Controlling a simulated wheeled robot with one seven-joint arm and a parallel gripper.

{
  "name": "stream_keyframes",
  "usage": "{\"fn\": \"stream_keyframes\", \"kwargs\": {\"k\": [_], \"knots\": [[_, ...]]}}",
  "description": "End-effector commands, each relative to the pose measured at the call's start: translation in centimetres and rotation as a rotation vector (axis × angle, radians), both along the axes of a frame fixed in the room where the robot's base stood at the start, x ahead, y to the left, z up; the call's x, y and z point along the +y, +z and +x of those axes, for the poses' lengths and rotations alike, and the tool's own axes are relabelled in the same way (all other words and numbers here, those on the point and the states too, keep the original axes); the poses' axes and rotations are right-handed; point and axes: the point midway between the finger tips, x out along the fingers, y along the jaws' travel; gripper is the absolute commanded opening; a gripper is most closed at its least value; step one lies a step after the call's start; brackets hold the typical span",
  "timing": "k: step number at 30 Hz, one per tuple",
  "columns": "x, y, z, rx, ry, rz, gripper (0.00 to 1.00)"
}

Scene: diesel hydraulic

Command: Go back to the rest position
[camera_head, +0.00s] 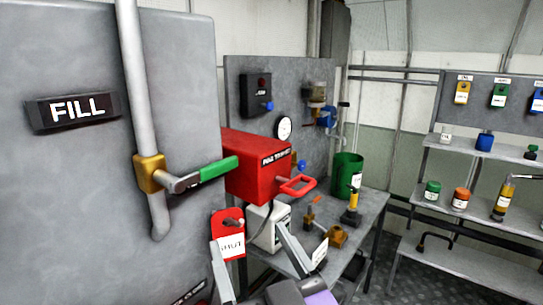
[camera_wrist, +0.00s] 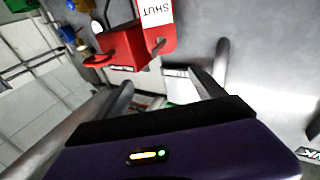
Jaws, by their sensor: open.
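My gripper (camera_head: 258,262) is in the lower middle of the head view, its two fingers spread apart with nothing between them. In the wrist view, the open fingers of my gripper (camera_wrist: 160,95) show on both sides above its dark purple body. A red tag marked SHUT (camera_head: 228,232) hangs just behind the left finger. The tag also shows near the top of the wrist view (camera_wrist: 157,28). I cannot tell whether the finger touches it.
A tank marked FILL (camera_head: 60,190) with a pipe and green-handled valve (camera_head: 210,172) stands at left. A red box (camera_head: 250,165) with a red handle is behind my gripper. A workbench (camera_head: 372,210) holds a green bin (camera_head: 346,172). Shelves (camera_head: 480,222) stand at right; floor shows between.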

Motion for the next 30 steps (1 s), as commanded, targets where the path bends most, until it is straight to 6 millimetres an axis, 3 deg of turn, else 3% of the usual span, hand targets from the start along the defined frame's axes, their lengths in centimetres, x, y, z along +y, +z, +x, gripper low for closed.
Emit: {"fn": "stream_keyframes", "kwargs": {"k": [1, 8, 14, 23, 30], "knots": [[-1.0, -1.4, -0.6, -0.009, -0.006, -0.007, 0.79], [-5.6, -6.8, -4.2, -0.058, -0.035, -0.019, 0.79], [-9.8, -11.2, -8.4, -0.053, -0.07, -0.025, 0.79], [-15.7, -16.9, -16.4, 0.029, -0.153, -0.026, 0.79], [-19.5, -20.8, -23.7, 0.167, -0.248, -0.028, 0.79]]}}
